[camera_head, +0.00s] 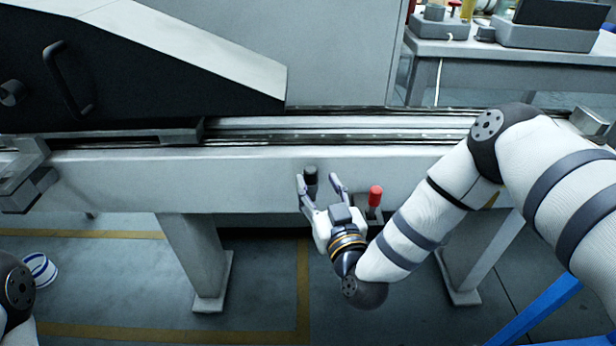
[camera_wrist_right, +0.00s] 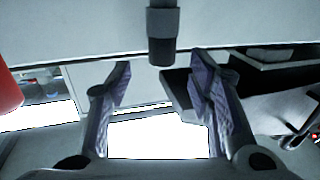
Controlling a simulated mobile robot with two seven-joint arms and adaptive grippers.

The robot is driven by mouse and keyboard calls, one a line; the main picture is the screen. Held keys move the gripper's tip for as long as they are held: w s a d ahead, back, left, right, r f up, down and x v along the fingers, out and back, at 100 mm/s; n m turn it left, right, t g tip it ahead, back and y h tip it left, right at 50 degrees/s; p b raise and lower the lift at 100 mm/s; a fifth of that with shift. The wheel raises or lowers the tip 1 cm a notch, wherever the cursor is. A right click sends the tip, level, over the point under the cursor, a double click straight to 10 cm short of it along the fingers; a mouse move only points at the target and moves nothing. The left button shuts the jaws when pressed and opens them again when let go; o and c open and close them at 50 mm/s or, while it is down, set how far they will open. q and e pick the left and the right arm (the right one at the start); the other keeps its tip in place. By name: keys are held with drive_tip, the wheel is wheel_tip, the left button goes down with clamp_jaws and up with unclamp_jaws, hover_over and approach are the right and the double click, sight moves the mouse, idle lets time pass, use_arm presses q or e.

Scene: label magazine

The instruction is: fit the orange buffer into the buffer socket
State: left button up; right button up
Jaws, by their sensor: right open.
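I see no orange buffer in either view, and I cannot make out a buffer socket. My right gripper (camera_head: 318,183) is open at the front face of the long grey machine beam. A black-ended knob (camera_head: 311,180) shows between its two fingers. In the right wrist view the open fingers (camera_wrist_right: 160,78) have nothing between them, and the dark-tipped grey post (camera_wrist_right: 162,35) hangs just beyond and above the gap. I cannot tell whether a finger touches it. My left gripper is out of view; only part of my left arm shows at the lower left edge.
A red knob (camera_head: 375,195) stands right of my right gripper; it also shows in the right wrist view (camera_wrist_right: 8,92). The grey beam (camera_head: 240,180) with a metal rail crosses the scene. A black sloped machine housing (camera_head: 150,75) fills the upper left. A bench (camera_head: 500,48) stands behind.

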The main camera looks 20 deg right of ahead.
sight(313, 174)
drive_tip(key=w, duration=0.5)
drive_tip(key=shift+w+r, duration=0.2)
drive_tip(key=shift+r, duration=0.05)
clamp_jaws()
